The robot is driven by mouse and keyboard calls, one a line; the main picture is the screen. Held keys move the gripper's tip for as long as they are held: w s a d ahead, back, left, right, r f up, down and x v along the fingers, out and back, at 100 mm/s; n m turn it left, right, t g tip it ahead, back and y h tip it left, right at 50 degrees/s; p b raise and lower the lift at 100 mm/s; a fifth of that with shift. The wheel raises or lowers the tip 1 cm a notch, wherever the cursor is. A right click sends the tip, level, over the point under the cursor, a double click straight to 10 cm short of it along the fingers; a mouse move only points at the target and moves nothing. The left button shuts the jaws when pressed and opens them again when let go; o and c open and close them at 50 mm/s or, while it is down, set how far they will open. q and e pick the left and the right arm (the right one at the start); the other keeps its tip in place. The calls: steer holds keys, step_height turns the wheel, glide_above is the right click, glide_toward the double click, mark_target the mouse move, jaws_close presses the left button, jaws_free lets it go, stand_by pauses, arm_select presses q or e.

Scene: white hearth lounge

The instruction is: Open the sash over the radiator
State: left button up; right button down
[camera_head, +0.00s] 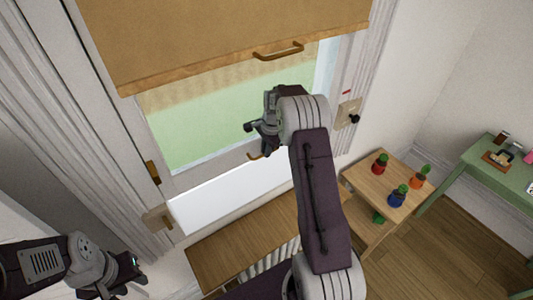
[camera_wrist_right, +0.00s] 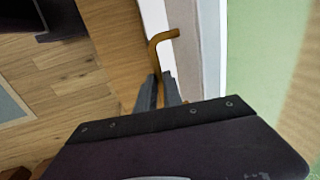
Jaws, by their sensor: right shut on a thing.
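The window sash (camera_head: 213,178) has a pale frame around a pane showing green outside. A brass handle (camera_head: 254,156) sits on its lower rail, partly hidden by my gripper. My right gripper (camera_head: 252,139) is shut on this handle. In the right wrist view, the bent brass handle (camera_wrist_right: 161,42) runs between the closed fingers (camera_wrist_right: 159,92). The radiator (camera_head: 272,258) shows as white fins under a wooden shelf (camera_head: 235,248), below the window. My left gripper (camera_head: 141,272) is low at the left, empty and open, away from the window.
A tan blind (camera_head: 200,40) with a brass pull (camera_head: 278,52) covers the upper window. A latch (camera_head: 158,218) and a dark-knobbed fitting (camera_head: 350,115) flank the frame.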

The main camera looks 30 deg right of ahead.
steer(key=shift+w+r, duration=0.1)
steer(key=shift+r, duration=0.35)
steer(key=c, duration=1.5)
jaws_free()
steer(key=shift+f, duration=0.1)
step_height(320, 180, up, 9)
steer(key=s+b, duration=0.2)
